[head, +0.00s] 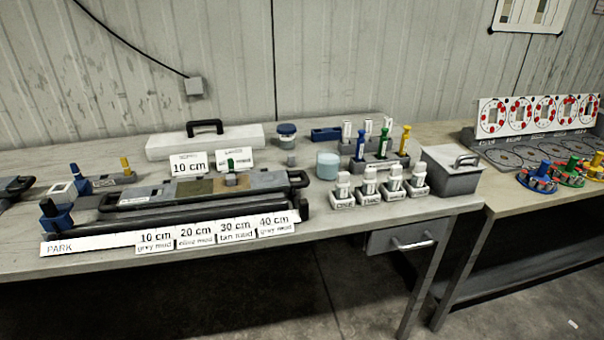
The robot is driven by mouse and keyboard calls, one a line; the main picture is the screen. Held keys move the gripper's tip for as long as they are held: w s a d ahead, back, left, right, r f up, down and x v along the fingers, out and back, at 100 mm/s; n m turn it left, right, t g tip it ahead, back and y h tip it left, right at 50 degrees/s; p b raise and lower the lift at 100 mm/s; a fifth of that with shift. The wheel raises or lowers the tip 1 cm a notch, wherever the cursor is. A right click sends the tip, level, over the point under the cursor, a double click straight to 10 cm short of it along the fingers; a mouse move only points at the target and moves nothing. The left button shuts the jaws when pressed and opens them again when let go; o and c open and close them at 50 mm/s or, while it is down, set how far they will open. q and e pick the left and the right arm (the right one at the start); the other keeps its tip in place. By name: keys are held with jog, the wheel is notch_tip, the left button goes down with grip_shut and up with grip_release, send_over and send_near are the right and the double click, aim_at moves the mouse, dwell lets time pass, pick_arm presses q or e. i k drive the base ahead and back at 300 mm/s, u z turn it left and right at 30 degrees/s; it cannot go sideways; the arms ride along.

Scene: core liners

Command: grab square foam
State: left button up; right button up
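No piece is plainly marked as square foam, and I cannot tell which thing it is. A small grey cube (291,160) sits on the bench behind the long tray, left of a pale blue cylinder (328,166). A white square piece with a dark centre (61,188) is at the left end of the bench. A long tray (160,198) with grey, olive and tan sections lies in front, with a green-topped grey block (232,176) standing on it. Neither of my grippers is in view.
A white slab with a black handle (205,141) lies at the back. Label cards (188,166) stand behind the tray. White bottles (368,182), a rack of coloured tools (376,160) and a grey lidded box (453,172) crowd the right end. A second table (520,196) is further right.

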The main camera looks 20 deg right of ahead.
aim_at(291, 157)
jog(key=u, duration=0.9)
jog(key=i, duration=1.2)
jog(key=z, duration=0.4)
